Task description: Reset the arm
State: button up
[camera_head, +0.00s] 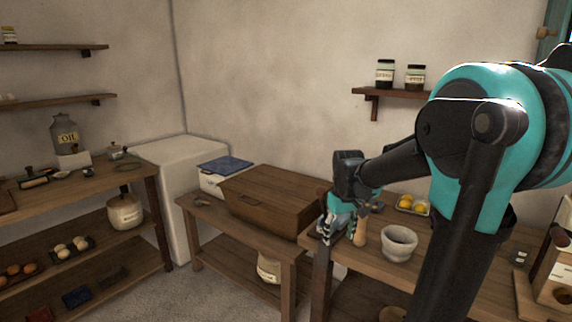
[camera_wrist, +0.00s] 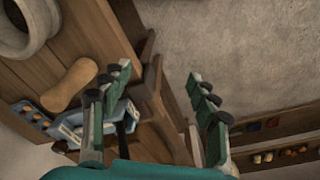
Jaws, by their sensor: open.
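My gripper (camera_head: 326,236) is at the end of my teal and black arm, over the front edge of the wooden table by the gap between two tables. In the wrist view my gripper (camera_wrist: 160,80) has its two green-padded fingers spread wide, with nothing held between them. The arm reaches in from the right and is bent at the elbow. A wooden pestle (camera_head: 360,229) stands close to the right of the gripper, and it shows in the wrist view (camera_wrist: 70,84) beside the left finger. A stone mortar (camera_head: 398,246) is farther right.
A large wooden box (camera_head: 262,200) sits just left of the gripper. A blue item (camera_wrist: 72,128) lies partly behind the left finger in the wrist view. Lemons on a tray (camera_head: 412,204) are behind the mortar. A shelf with jars (camera_head: 384,73) hangs on the wall.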

jog(key=s+d+f+m+t, duration=0.1)
jog(key=s+f, duration=0.4)
jog(key=s, duration=0.2)
jog(key=s+d+f+m+t, duration=0.1)
jog(key=s+f+m, duration=0.1)
jog(key=s+f, duration=0.3)
jog(key=s, duration=0.3)
jog(key=shift+s+d+f+m+t, duration=0.25)
jog(key=shift+s+f+m+t, duration=0.05)
jog(key=shift+f+t, duration=0.1)
